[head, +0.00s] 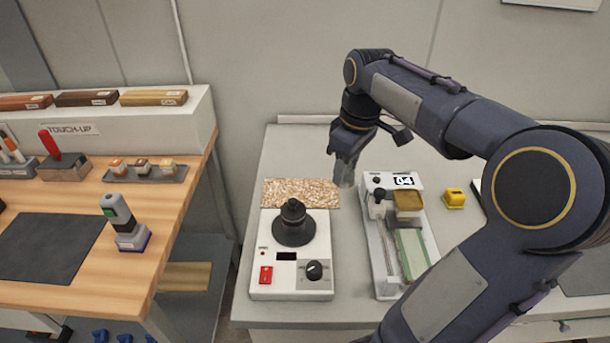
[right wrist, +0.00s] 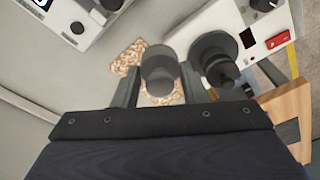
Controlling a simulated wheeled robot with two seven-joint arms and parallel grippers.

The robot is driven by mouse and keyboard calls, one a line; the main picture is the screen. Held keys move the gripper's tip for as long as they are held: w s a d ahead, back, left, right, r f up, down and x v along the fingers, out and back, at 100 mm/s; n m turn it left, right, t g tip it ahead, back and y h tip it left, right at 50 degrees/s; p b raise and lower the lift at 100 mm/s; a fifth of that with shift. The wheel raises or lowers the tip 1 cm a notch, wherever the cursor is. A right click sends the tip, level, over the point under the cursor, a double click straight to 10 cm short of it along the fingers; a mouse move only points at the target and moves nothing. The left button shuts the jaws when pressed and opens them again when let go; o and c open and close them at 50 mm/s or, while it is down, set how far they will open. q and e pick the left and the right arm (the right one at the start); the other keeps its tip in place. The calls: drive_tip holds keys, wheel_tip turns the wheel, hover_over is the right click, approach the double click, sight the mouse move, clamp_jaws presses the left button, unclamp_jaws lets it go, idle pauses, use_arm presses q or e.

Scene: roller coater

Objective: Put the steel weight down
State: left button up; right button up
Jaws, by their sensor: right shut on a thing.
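The steel weight (right wrist: 159,68) is a grey cylinder between the two fingers of my right gripper (right wrist: 158,88) in the right wrist view. My right gripper is shut on it. In the head view, my right gripper (head: 346,160) points down, and the weight's lower end (head: 344,176) shows below it, over the bench between two white devices. Whether it touches anything below cannot be told. My left gripper is not in view.
A white device (head: 258,291) with a black stepped holder (head: 294,225) stands at left of the gripper. A speckled mat (head: 300,192) lies behind it. A white coater (head: 384,282) stands at right, with a yellow block (head: 453,198) beyond. Bare grey bench (head: 300,150) lies behind.

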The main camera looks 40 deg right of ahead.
drive_tip(key=w+f, duration=0.3)
drive_tip(key=w, duration=0.1)
drive_tip(key=w+f+p, duration=0.1)
drive_tip(key=w+f, duration=0.2)
drive_tip(key=w, duration=0.2)
drive_tip(key=w+f+p, duration=0.1)
drive_tip(key=w+f, duration=0.2)
drive_tip(key=w, duration=0.1)
drive_tip(key=shift+w+a, duration=0.2)
drive_tip(key=shift+a, duration=0.15)
drive_tip(key=shift+w+f, duration=0.2)
drive_tip(key=shift+f, duration=0.05)
drive_tip(key=shift+w+f, duration=0.15)
drive_tip(key=shift+f, duration=1.5)
drive_tip(key=shift+f, duration=0.15)
drive_tip(key=o, duration=1.2)
